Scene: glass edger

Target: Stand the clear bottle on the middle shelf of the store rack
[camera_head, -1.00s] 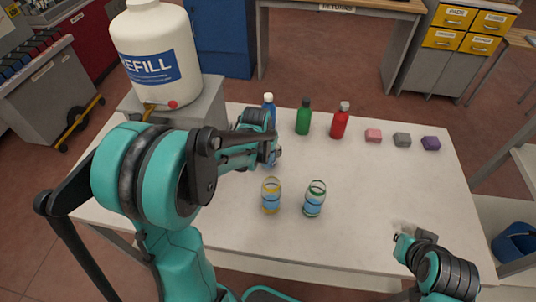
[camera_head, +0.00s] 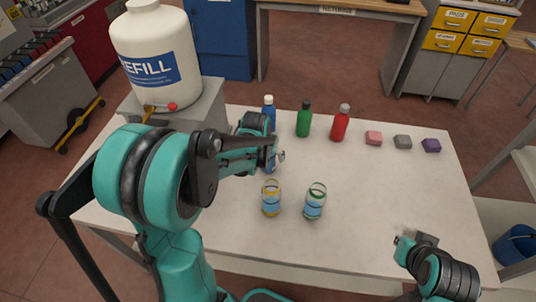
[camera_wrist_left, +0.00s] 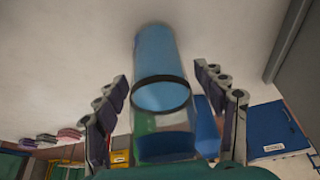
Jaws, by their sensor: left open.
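My left gripper (camera_head: 276,155) is open near the table's back left and hides most of the bottle in the head view. My right gripper (camera_head: 412,242) is low over the table's front right corner; I cannot make out its jaws. A pale shelf unit (camera_head: 522,170), perhaps the store rack, is partly visible at the right edge.
Yellow-banded (camera_head: 271,198) and green-banded (camera_head: 314,201) clear containers stand in front of my left gripper. Blue (camera_head: 269,108), green (camera_head: 304,119) and red (camera_head: 341,123) bottles stand behind. Pink (camera_head: 373,138), grey (camera_head: 403,142) and purple (camera_head: 432,145) blocks lie back right. The table's centre right is clear.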

